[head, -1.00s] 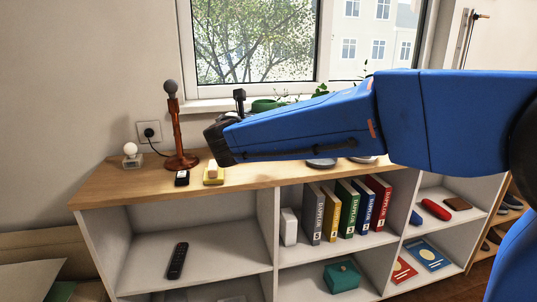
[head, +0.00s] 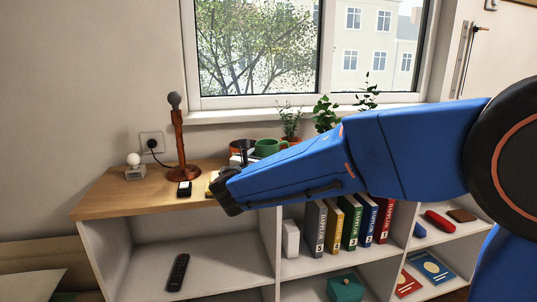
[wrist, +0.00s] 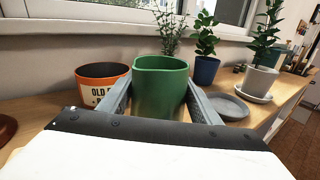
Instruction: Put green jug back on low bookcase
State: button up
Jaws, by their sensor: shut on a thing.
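The green jug (wrist: 160,90) stands upright between the two fingers of my gripper (wrist: 158,100) in the wrist view, one finger on each side. My gripper is shut on it. The jug's base is hidden behind the gripper body. In the head view the jug (head: 268,147) shows above my blue arm, over the rear of the low bookcase (head: 130,194); the fingers are hidden there. The bookcase's wooden top (wrist: 258,118) also shows in the wrist view. I cannot tell whether the jug touches it.
An orange lettered pot (wrist: 102,86) is close left of the jug. A grey dish (wrist: 229,107), a blue plant pot (wrist: 206,71) and a white plant pot (wrist: 262,82) are on the right. A brown lamp-like stand (head: 179,145) and a small black item (head: 184,188) are on the left top.

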jog(key=o, duration=1.4)
jog(key=shift+f, duration=0.1)
jog(key=shift+s, duration=0.1)
jog(key=v, duration=1.1)
jog(key=shift+s+a, duration=0.2)
jog(key=shift+s, duration=0.2)
